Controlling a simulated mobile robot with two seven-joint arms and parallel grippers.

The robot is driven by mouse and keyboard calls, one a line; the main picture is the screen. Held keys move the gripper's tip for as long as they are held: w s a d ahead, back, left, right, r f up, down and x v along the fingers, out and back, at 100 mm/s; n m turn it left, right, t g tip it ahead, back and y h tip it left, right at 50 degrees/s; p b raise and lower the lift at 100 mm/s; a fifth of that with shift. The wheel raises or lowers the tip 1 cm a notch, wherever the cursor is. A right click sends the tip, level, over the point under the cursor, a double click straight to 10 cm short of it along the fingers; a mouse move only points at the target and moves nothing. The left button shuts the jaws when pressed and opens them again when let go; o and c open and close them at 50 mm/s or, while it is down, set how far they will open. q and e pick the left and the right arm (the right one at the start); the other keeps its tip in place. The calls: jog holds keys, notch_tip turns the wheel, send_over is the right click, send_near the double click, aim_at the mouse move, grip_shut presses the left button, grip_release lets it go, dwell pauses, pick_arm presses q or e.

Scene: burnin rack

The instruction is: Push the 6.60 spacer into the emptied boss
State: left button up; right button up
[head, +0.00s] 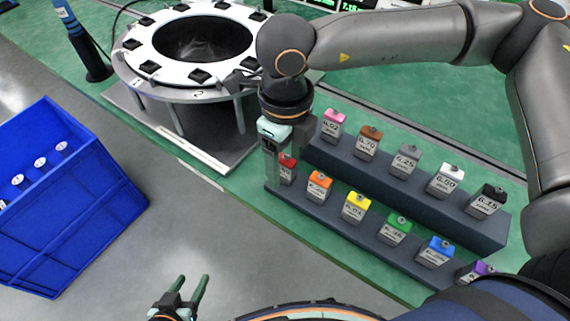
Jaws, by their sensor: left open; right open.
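Several coloured spacers with printed labels stand in two rows on a dark stepped rack. The white spacer (445,181) in the back row has a label that could read 6.60 or 6.00; I cannot tell which. A white ring fixture (128,57) on a round stand carries several black blocks around its top; I cannot make out which boss is empty. My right gripper (273,172) points down at the rack's left end, close to the red spacer (287,169). It is open and its fingertips are partly unclear. My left gripper (190,289) is open and empty at the bottom, above the floor.
The dark rack (390,188) stands right of the ring stand. A dark post (86,45) stands at upper left. The grey floor between crate and rack is clear. My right arm crosses the top right.

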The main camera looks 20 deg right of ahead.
aim_at(286, 156)
jog(key=shift+f+b, duration=0.1)
jog(key=shift+b, duration=0.35)
dwell(0.6)
jog(key=shift+c, duration=0.2)
grip_shut()
dwell(0.4)
dwell(0.8)
jog(key=shift+r, duration=0.3)
jog(key=shift+r+p, duration=1.4)
jog(key=shift+r, duration=1.4)
jog(key=c, duration=0.9)
grip_release()
grip_shut()
